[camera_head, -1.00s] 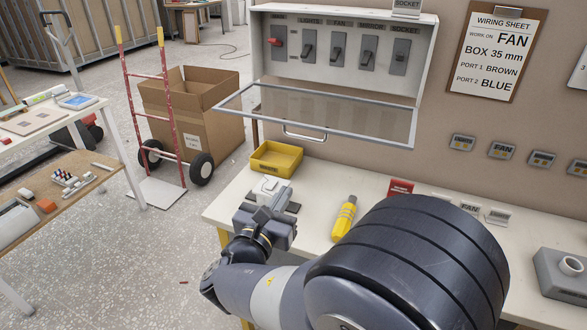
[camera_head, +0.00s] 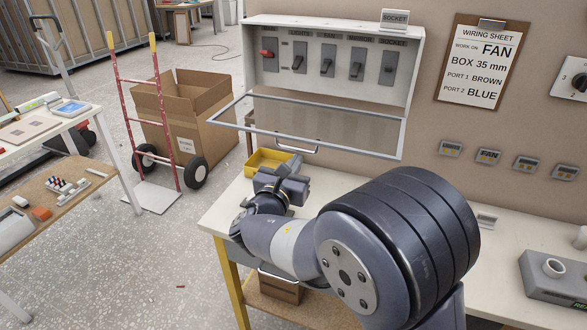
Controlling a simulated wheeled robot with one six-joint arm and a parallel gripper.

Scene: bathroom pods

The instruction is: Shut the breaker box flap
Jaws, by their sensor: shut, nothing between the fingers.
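The breaker box (camera_head: 420,75) is a white wall box with a row of dark switches, one of them red at the left. Its flap (camera_head: 340,127), a clear panel in a grey frame, is open and sticks out below the switches. A bar handle (camera_head: 300,148) is on the flap's front edge. My gripper (camera_head: 293,166) is just below the handle in the picture, over the bench. It looks shut and empty; its fingertips are small and hard to make out. I cannot tell whether it touches the handle.
A yellow bin (camera_head: 262,160) stands on the workbench (camera_head: 225,205), partly behind my gripper. My arm hides much of the bench. A wiring sheet (camera_head: 483,62) hangs right of the box. A cardboard box (camera_head: 190,120) and red hand truck (camera_head: 127,110) stand at left.

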